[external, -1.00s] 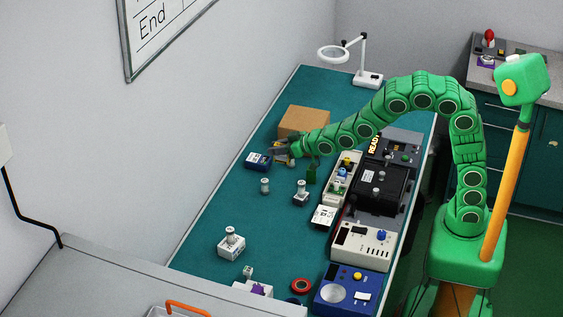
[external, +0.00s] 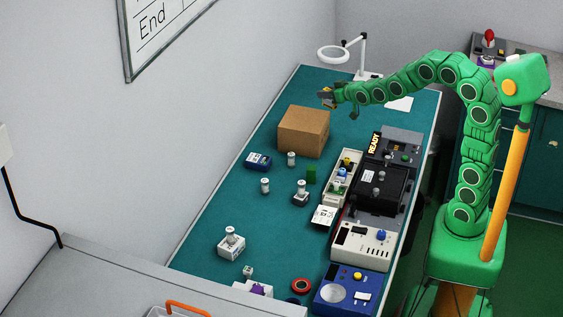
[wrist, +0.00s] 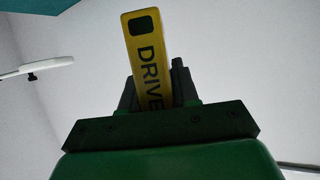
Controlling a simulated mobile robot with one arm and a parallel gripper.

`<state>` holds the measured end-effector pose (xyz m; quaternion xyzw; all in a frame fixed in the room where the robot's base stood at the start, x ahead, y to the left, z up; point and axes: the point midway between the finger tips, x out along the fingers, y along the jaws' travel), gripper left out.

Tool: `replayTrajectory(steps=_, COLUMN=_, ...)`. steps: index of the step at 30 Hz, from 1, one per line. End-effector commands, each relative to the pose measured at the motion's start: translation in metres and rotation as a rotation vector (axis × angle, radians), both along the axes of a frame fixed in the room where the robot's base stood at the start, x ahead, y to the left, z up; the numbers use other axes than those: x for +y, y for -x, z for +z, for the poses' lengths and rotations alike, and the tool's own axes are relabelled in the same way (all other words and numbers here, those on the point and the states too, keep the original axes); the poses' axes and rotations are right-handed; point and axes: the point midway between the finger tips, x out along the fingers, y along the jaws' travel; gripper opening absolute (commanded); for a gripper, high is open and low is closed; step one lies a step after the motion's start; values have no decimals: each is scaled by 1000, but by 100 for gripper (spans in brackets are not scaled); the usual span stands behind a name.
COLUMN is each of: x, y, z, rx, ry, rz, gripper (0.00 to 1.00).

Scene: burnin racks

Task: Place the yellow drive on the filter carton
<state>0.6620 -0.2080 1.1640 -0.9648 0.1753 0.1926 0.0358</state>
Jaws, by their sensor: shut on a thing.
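The yellow drive (wrist: 148,60) is a slim yellow block with a dark square and dark lettering on it. My gripper (wrist: 155,95) is shut on it in the wrist view, and the drive sticks out past the fingers. In the external view my gripper (external: 327,97) is raised near the upper right of the filter carton, and the drive is only a small yellow speck there. The filter carton (external: 303,132) is a plain brown box standing on the teal bench, its top bare.
A black unit (external: 383,188) and other instruments line the bench's right side. A magnifier lamp (external: 362,60) stands at the far end.

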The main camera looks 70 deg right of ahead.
Motion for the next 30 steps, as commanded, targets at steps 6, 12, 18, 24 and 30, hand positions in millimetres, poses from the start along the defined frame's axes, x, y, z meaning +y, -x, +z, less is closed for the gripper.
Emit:
replayTrajectory(steps=6, x=-21, y=13, z=7, rx=-2, ry=2, rz=-31, gripper=0)
replayTrajectory(steps=12, x=-27, y=1, z=1, rx=-1, ry=1, rz=-33, gripper=0)
replayTrajectory(steps=18, x=-34, y=-19, z=-9, rx=-1, ry=1, rz=-33, gripper=0)
replayTrajectory(steps=24, x=-41, y=-40, z=-20, rx=0, ry=1, rz=-33, gripper=0)
replayTrajectory(steps=30, x=-48, y=-61, z=-29, rx=0, ry=2, rz=-32, gripper=0)
